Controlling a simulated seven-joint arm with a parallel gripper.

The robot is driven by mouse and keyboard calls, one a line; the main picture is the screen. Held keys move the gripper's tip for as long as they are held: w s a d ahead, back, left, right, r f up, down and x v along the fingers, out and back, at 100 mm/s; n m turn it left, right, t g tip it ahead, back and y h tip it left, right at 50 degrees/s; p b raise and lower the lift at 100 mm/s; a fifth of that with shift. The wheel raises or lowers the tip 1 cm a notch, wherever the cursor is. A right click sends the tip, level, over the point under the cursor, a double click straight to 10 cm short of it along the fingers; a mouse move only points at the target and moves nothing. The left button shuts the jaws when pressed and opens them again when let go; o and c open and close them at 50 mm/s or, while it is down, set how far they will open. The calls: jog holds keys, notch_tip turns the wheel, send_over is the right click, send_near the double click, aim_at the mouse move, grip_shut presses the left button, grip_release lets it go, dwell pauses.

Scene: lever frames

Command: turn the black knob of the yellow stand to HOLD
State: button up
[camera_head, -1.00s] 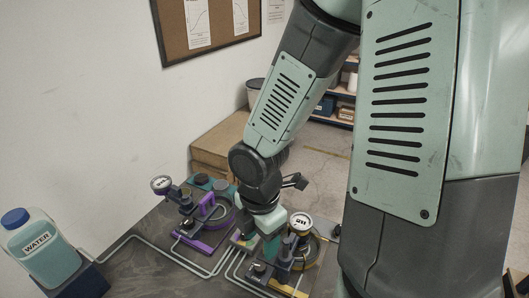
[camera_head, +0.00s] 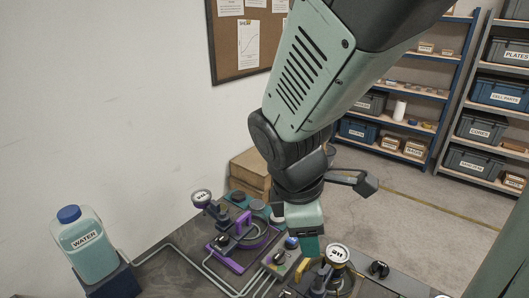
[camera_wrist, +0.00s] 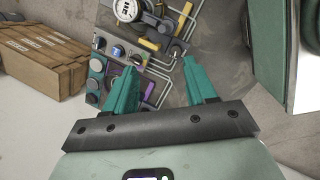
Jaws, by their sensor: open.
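The yellow stand shows at the lower right of the head view, with its yellow handle (camera_head: 303,265) and a white round gauge (camera_head: 337,254); the bottom edge cuts it off. In the wrist view its gauge (camera_wrist: 127,10) and yellow parts (camera_wrist: 150,45) are at the top, ahead of my fingers. A small dark part there may be the black knob; its pointer and the HOLD mark cannot be read. My gripper (camera_wrist: 159,66) is open and empty, its teal fingers apart. In the head view it hangs above and behind the yellow stand.
A purple stand (camera_head: 228,258) with its own gauge (camera_head: 202,197) is left of the yellow one. A small panel with round buttons (camera_wrist: 118,51) lies close by. Pipes cross the bench. A water bottle (camera_head: 87,246) stands at left; cardboard boxes (camera_wrist: 40,60) are beyond the bench.

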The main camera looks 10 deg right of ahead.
notch_tip(320, 180, up, 11)
jog(key=s+a+m+t+y, duration=0.1)
jog(key=m+t, duration=0.2)
jog(key=m, duration=0.5)
jog(key=shift+s+a+m+t, duration=0.15)
jog(key=shift+s+m+t, duration=0.15)
jog(key=shift+s, duration=0.05)
jog(key=s+r+m, duration=0.1)
jog(key=m, duration=0.1)
jog(key=s+r+m+y, duration=0.1)
jog(key=s+m, duration=0.3)
jog(key=shift+r+t+y, duration=0.3)
jog(key=shift+r+y, duration=0.1)
